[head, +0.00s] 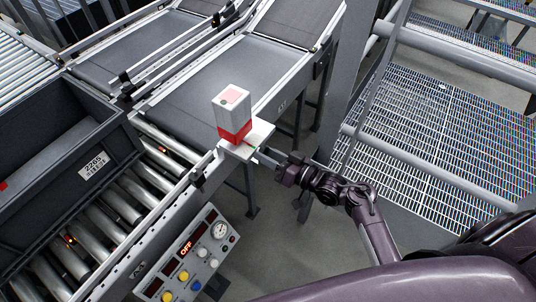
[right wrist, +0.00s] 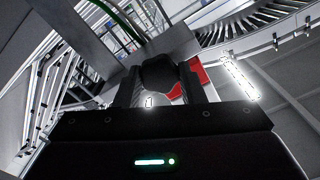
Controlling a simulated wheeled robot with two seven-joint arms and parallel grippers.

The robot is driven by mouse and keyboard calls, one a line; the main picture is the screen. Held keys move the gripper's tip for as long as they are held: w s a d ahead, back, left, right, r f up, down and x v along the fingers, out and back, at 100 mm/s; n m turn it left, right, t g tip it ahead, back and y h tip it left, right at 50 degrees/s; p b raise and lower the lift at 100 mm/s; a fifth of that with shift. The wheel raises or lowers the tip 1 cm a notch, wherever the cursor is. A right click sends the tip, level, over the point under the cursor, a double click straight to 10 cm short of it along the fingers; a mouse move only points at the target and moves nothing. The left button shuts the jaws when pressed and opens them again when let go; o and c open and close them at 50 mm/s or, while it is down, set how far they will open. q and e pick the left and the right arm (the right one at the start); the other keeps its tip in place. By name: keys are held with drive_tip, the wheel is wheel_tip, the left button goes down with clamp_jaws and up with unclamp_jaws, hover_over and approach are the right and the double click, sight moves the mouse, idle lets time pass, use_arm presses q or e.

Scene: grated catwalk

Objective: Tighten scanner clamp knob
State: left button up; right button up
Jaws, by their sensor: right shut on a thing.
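The scanner (head: 232,112), a white box with a red lower part, stands upright on a pale bracket (head: 262,131) at the conveyor's side rail. My right gripper (head: 262,155) reaches in from the right, its fingertips at the bracket's edge. In the right wrist view a dark round knob (right wrist: 158,77) sits between the two fingers, and my right gripper (right wrist: 160,82) is shut on it. The red of the scanner (right wrist: 199,76) shows behind the right finger. In the head view the knob is too small or hidden to make out. My left gripper is not in view.
A dark grey tote (head: 112,127) with a label rests on the roller conveyor (head: 128,205) at left. A control panel (head: 195,258) with buttons, a gauge and a red "OFF" display is below the scanner. Belts (head: 205,75) run behind. Railings (head: 450,55) and grating (head: 440,120) are at right.

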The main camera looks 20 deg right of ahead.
drive_tip(key=n+b, duration=1.1)
drive_tip(key=n, duration=1.2)
drive_tip(key=shift+n, duration=0.4)
idle(0.4)
drive_tip(key=o, duration=1)
drive_tip(key=shift+s, duration=0.1)
